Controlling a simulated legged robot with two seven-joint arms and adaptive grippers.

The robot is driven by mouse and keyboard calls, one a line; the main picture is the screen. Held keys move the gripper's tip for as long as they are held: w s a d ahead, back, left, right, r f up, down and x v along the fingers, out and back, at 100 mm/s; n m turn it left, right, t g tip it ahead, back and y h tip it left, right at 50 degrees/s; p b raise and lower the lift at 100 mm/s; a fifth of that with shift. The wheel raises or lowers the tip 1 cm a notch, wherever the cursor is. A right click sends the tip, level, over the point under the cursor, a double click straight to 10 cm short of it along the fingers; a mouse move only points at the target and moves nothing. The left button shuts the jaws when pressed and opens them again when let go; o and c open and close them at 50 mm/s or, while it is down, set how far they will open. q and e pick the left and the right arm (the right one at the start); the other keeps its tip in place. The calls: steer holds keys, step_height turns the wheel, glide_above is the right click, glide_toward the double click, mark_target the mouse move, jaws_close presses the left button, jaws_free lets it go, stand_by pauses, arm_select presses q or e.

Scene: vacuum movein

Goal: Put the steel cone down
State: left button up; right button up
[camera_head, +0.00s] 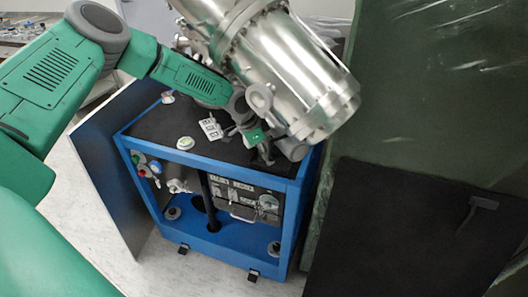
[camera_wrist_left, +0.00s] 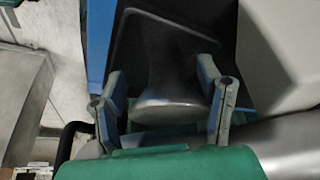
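The steel cone (camera_wrist_left: 168,100), dark grey with a flared, rounded end, lies between the two fingers of my left gripper (camera_wrist_left: 163,108) in the left wrist view. The fingers stand wide apart on either side, with a visible gap on the left, so the gripper looks open around it. In the head view my left gripper (camera_head: 264,146) points down at the right part of the cart's black top. A grey rounded piece (camera_head: 291,149) beside it is probably the cone, partly hidden by the gripper. Whether it rests on the top is unclear. My right gripper is not in view.
The blue-framed cart (camera_head: 210,165) has a black top carrying a small white label block (camera_head: 211,128) and a round white-green piece (camera_head: 185,143). A large steel flanged cylinder (camera_head: 285,65) hangs close above the gripper. A dark green panel (camera_head: 420,100) stands at the right.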

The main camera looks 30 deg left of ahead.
arm_select(q)
steer(key=shift+d+r, duration=0.15)
steer(key=shift+d, duration=0.1)
steer(key=shift+d+r, duration=0.1)
steer(key=shift+r, duration=0.2)
steer(key=s+a, duration=0.8)
steer(key=shift+s+a+r, duration=0.1)
steer(key=shift+s+a, duration=0.05)
steer(key=shift+a, duration=0.2)
steer(key=shift+s, duration=0.3)
steer(key=s+d+f+n+g, duration=0.1)
steer(key=s+d+f, duration=0.2)
steer(key=s+d, duration=0.3)
steer(key=s+d+f+n+g+h, duration=0.1)
steer(key=s+d+f, duration=0.1)
steer(key=s+d, duration=0.35)
steer(key=s+d+f+n, duration=0.1)
steer(key=s+d+f, duration=0.25)
steer(key=d, duration=0.45)
steer(key=s+a+n+y, duration=0.2)
steer(key=s+n+y, duration=0.2)
steer(key=s, duration=1.1)
steer(key=shift+s+a+f+g, duration=0.15)
steer(key=shift+s+f+g, duration=0.2)
steer(key=shift+g, duration=0.05)
